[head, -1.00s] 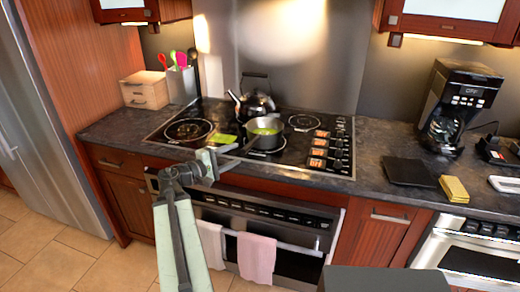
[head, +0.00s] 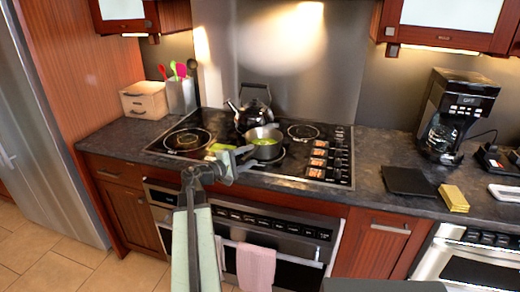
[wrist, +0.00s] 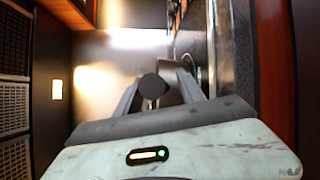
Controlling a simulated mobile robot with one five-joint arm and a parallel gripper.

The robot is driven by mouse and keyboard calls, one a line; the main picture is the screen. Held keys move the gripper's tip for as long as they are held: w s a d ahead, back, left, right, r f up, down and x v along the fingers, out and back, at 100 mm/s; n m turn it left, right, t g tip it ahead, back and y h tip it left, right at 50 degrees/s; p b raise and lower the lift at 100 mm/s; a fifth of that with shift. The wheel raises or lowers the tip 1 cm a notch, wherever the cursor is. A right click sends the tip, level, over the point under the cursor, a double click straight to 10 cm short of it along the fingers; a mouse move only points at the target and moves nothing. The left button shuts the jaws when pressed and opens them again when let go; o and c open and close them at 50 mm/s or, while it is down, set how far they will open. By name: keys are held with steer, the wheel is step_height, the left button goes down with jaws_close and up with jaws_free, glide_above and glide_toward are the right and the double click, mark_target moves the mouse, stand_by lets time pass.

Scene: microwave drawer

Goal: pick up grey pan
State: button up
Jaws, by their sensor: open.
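The grey pan (head: 265,151) sits on the cooktop, in front of the kettle, with green contents inside. My gripper (head: 244,152) is at the pan's left front side in the head view, over the cooktop's front edge. In the wrist view my gripper (wrist: 161,82) shows its two fingers spread apart. A dark rounded shape (wrist: 153,87) lies between the fingers; it may be the end of the pan's handle. I cannot tell whether the fingers touch it. The handle is mostly hidden by my gripper in the head view.
A black kettle (head: 253,113) stands right behind the pan. Oven towels hang below. A coffee maker (head: 456,113), a dark board (head: 408,181) and a yellow block (head: 453,198) are on the right counter.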

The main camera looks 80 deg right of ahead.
jaws_close()
stand_by(1.3)
